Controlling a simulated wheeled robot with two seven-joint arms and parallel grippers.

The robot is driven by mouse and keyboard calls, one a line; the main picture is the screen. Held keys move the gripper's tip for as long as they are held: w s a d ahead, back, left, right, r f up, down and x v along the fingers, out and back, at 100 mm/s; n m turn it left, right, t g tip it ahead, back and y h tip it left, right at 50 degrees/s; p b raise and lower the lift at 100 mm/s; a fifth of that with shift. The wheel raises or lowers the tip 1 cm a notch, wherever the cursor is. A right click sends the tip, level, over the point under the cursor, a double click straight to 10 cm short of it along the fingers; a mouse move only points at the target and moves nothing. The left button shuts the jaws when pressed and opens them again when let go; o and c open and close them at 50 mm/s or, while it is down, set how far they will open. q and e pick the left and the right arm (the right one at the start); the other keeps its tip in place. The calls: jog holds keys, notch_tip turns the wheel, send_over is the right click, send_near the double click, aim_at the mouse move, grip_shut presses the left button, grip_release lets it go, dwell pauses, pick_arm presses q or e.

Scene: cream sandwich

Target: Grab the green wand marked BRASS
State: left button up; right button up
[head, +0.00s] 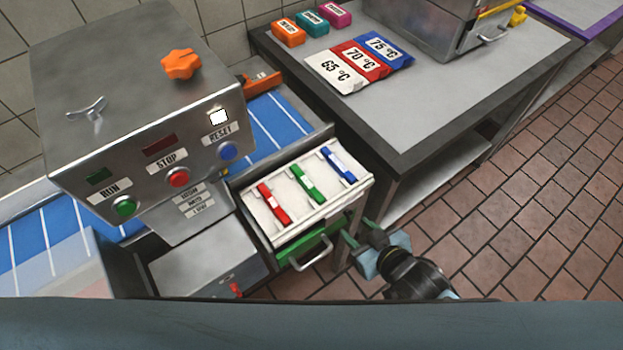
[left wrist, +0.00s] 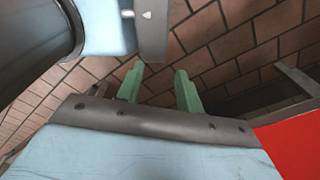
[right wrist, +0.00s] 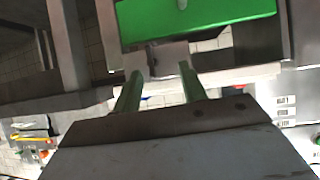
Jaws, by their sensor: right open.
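A green wand (head: 308,184) with a pale label lies in the middle of an open white tray drawer (head: 300,233), between a red wand (head: 273,203) and a blue wand (head: 339,161). The lettering on the wands is too small to read. My right gripper (head: 357,230) is open and empty, just right of the drawer's front, apart from the wands. In the right wrist view its fingers (right wrist: 160,72) stand apart below a green drawer front (right wrist: 200,18). My left gripper (left wrist: 160,72) is open and empty over brick floor in the left wrist view; the head view does not show it.
A green-fronted drawer with a metal handle (head: 311,256) is under the tray. A steel machine (head: 130,110) with RUN, STOP and RESET buttons stands left. A steel table (head: 455,85) behind right holds temperature-marked packets (head: 335,71). Brick floor (head: 500,220) at right is clear.

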jog(key=a+r+y, duration=0.2)
jog(key=a+r, duration=0.2)
jog(key=r, duration=0.4)
jog(key=t, duration=0.1)
send_near(308, 183)
jog(key=shift+w+a+f+n+b, duration=0.2)
jog(key=shift+w+a+f, duration=0.15)
jog(key=shift+w+a, duration=0.25)
jog(key=shift+w+a+f+n+b, duration=0.1)
jog(key=shift+w+a+f+n, duration=0.1)
jog(key=shift+w+a+f, duration=0.25)
jog(key=shift+x, duration=2.75)
jog(key=shift+w+d+r, duration=0.15)
jog(key=shift+w+r, duration=0.05)
jog(key=shift+c, duration=0.4)
grip_shut()
